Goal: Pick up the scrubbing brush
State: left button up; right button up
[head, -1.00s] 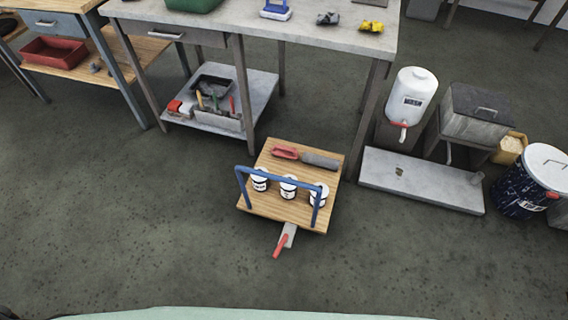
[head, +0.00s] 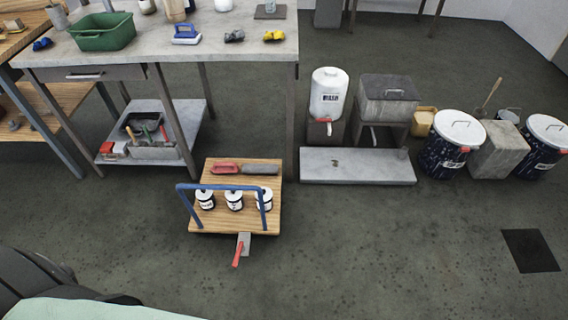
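A blue-topped item with a pale base (head: 186,34), possibly the scrubbing brush, sits on the grey workbench (head: 215,45) at the upper left of the head view. It is small, so I cannot be sure what it is. A red-handled item (head: 225,168) lies at the back of the wooden trolley, against a grey rounded piece (head: 260,169); whether it is a brush is unclear. Neither of my grippers is in view.
A green basin (head: 102,32) and yellow (head: 274,36) and grey (head: 234,36) small items share the workbench. The trolley (head: 215,226), with white cans and a blue handle, stands before it. A low grey platform (head: 355,172) and drums stand right. The foreground floor is open.

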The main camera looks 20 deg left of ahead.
aim_at(222, 167)
jog(key=j+z, duration=0.9)
jog(key=j, duration=0.15)
jog(key=k+j+z, duration=0.15)
jog(key=j+z, duration=0.35)
